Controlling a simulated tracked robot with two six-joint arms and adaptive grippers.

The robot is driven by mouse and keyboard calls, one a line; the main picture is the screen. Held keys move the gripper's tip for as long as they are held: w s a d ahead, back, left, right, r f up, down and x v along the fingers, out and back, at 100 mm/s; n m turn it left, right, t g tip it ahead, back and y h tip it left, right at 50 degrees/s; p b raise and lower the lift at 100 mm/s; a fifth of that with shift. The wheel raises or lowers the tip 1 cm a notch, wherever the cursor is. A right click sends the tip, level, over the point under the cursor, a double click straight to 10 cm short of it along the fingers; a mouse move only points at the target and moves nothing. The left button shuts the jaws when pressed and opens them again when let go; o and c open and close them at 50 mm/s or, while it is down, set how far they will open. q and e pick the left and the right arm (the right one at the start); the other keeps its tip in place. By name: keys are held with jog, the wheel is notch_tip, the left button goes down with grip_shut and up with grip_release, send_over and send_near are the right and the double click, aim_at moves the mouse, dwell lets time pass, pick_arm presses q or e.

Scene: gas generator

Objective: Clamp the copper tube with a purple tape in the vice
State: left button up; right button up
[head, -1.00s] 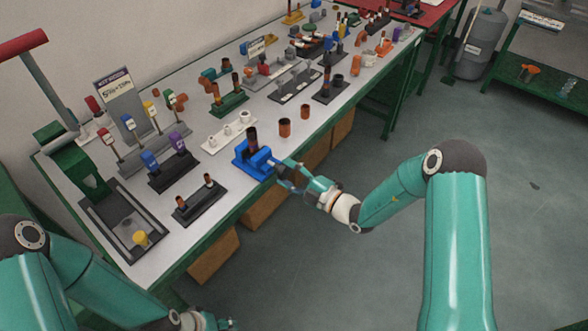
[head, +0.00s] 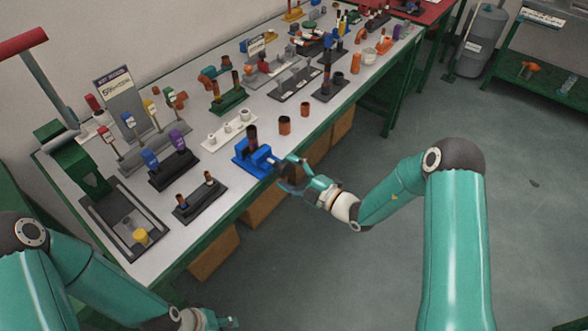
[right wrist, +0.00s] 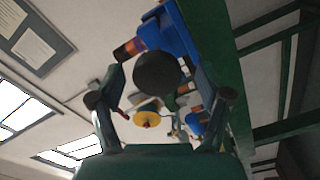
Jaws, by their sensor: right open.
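The blue vice (head: 250,160) stands at the front edge of the bench. A dark copper tube (head: 253,137) stands upright in it; I cannot make out a purple tape there. In the right wrist view, the blue vice (right wrist: 180,35) and the brownish tube (right wrist: 130,48) show beyond a dark round knob (right wrist: 156,72). My right gripper (head: 283,173) is open just in front of the vice, at its handle side. In the right wrist view its fingers (right wrist: 163,92) are spread, with nothing gripped. My left gripper (head: 222,320) is low at the bottom edge, partly cut off.
Other racks crowd the bench. The floor (head: 330,265) in front is clear.

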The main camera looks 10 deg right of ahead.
dwell(0.4)
jog(key=n+b, duration=0.1)
jog(key=n, duration=0.2)
jog(key=shift+n+b, duration=0.35)
jog(key=shift+n, duration=0.95)
jog(key=shift+r, duration=0.1)
jog(key=shift+c, duration=0.3)
jog(key=c, duration=1.1)
